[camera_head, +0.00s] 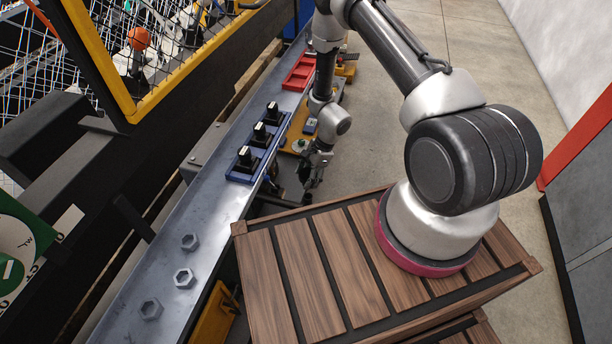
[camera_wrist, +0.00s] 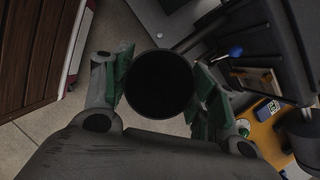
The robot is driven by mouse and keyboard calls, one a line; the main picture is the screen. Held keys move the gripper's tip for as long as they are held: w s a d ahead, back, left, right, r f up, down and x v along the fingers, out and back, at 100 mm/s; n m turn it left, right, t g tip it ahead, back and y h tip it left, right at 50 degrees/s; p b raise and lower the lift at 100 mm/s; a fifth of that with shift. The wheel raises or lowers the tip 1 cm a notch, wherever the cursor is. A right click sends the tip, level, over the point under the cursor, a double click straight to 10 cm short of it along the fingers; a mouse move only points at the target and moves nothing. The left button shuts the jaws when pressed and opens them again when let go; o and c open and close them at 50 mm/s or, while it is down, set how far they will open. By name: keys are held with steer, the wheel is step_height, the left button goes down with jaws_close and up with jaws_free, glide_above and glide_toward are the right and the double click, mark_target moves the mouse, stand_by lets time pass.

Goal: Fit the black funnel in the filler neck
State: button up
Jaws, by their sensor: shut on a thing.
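The black funnel (camera_wrist: 160,84) is seen end-on in the wrist view as a dark round mouth between the green-padded fingers. My gripper (camera_wrist: 163,92) is shut on it, one finger on each side. In the head view my gripper (camera_head: 313,178) hangs beside the grey rail, near the blue switch block and above the far edge of the wooden crate. The funnel is small and dark there and hard to make out. I cannot identify the filler neck with certainty; the funnel and fingers hide what lies straight beyond them in the wrist view.
The grey rail (camera_head: 140,270) carries several hex nuts (camera_head: 184,277), a blue block with black switches (camera_head: 235,176) and a red tray (camera_head: 292,79). A yellow plate (camera_wrist: 262,133) with small parts lies nearby. The slatted wooden crate (camera_head: 290,283) is close. Concrete floor is open behind.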

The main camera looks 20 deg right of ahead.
steer(key=shift+f, duration=3.65)
steer(key=o, duration=1.1)
steer(key=shift+d+r, duration=0.1)
steer(key=v, duration=1.1)
steer(key=shift+d+r, duration=0.15)
steer(key=shift+r, duration=0.2)
